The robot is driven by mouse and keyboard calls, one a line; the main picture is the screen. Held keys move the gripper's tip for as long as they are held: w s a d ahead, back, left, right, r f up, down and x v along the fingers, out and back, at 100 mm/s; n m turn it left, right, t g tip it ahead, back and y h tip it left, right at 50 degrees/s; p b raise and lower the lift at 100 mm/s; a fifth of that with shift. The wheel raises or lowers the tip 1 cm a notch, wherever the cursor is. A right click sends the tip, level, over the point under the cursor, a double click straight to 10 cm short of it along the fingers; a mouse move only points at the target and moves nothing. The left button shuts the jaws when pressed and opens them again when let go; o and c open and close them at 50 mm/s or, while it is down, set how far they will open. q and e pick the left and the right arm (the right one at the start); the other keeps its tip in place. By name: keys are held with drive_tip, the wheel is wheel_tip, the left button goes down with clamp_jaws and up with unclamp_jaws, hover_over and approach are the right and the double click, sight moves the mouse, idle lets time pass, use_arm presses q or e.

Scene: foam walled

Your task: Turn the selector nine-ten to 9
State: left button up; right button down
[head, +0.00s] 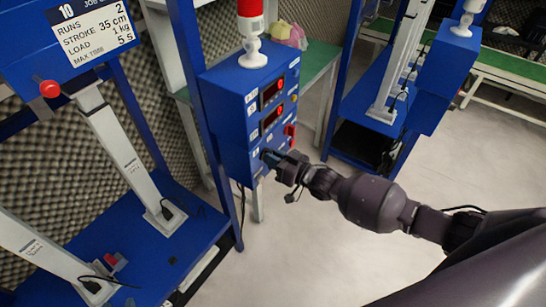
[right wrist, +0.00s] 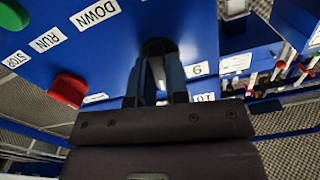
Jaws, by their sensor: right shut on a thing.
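The selector nine-ten (right wrist: 158,46) is a dark knob on the blue control box (head: 236,110); my right gripper hides most of it. My right gripper (head: 272,157) reaches the lower part of the box's front panel in the head view. In the right wrist view its two blue-grey fingers (right wrist: 158,78) are shut on the knob, one on each side. A white 9 label (right wrist: 197,69) and a 10 label (right wrist: 204,97) sit to the right of the knob there. I cannot tell which label the knob points to. My left gripper is not in view.
A green button (right wrist: 12,15), a red button (right wrist: 68,90) and a DOWN label (right wrist: 95,12) lie near the knob. A red-topped beacon (head: 250,30) stands on the box. A blue test frame (head: 150,240) stands at left. Clear floor (head: 300,240) lies below my right arm.

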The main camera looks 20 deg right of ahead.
drive_tip(key=shift+s+n, duration=0.1)
drive_tip(key=shift+n, duration=3.9)
drive_tip(key=c, duration=1.1)
unclamp_jaws()
drive_tip(key=v, duration=1)
drive_tip(key=shift+s+d, duration=0.25)
drive_tip(key=shift+s, duration=0.05)
